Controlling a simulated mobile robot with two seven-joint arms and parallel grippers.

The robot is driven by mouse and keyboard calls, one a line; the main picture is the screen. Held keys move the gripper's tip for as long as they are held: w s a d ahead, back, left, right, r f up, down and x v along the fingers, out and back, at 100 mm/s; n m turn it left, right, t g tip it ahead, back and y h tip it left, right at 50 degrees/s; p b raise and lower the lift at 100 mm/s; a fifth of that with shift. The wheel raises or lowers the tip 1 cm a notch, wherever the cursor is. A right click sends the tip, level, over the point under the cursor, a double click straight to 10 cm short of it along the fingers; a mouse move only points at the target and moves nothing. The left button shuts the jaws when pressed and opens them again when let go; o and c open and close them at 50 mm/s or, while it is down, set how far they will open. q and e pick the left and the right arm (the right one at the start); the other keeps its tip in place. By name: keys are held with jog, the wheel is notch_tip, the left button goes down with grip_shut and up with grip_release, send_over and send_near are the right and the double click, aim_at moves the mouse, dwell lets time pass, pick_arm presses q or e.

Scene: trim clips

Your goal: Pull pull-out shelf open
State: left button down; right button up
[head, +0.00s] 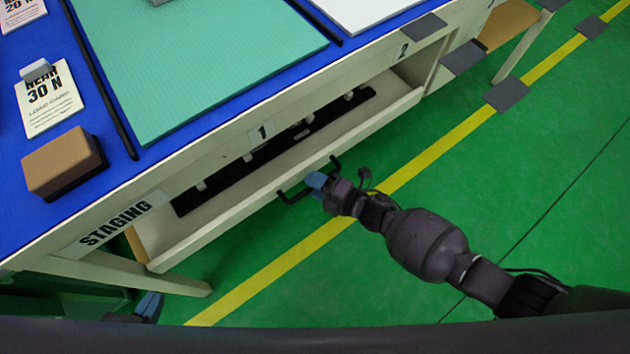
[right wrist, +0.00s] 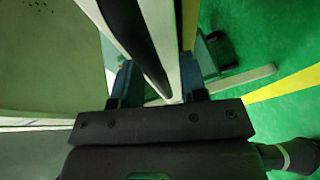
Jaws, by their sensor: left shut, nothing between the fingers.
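The pull-out shelf (head: 228,213) sits under the table front below label 1. Its cream front stands a little out from the table edge, and a dark strip with several pale pegs shows inside. A black bar handle (head: 293,195) is on the shelf front. My right gripper (head: 318,181) is at the middle of this handle and partly hides it. In the right wrist view, my right gripper's fingers (right wrist: 158,85) are apart, with a dark bar and pale strips showing between them; contact is unclear. My left gripper (head: 148,306) is shut and empty at the lower left, away from the shelf.
The blue-topped table (head: 60,200) carries a green mat (head: 190,60), a brown block (head: 64,162) and a 30 N load card (head: 50,98). A STAGING label (head: 115,221) is on its front. Green floor with a yellow line (head: 270,272) lies clear in front of the shelf.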

jog(key=shift+w+a, duration=0.1)
grip_shut()
dwell(0.4)
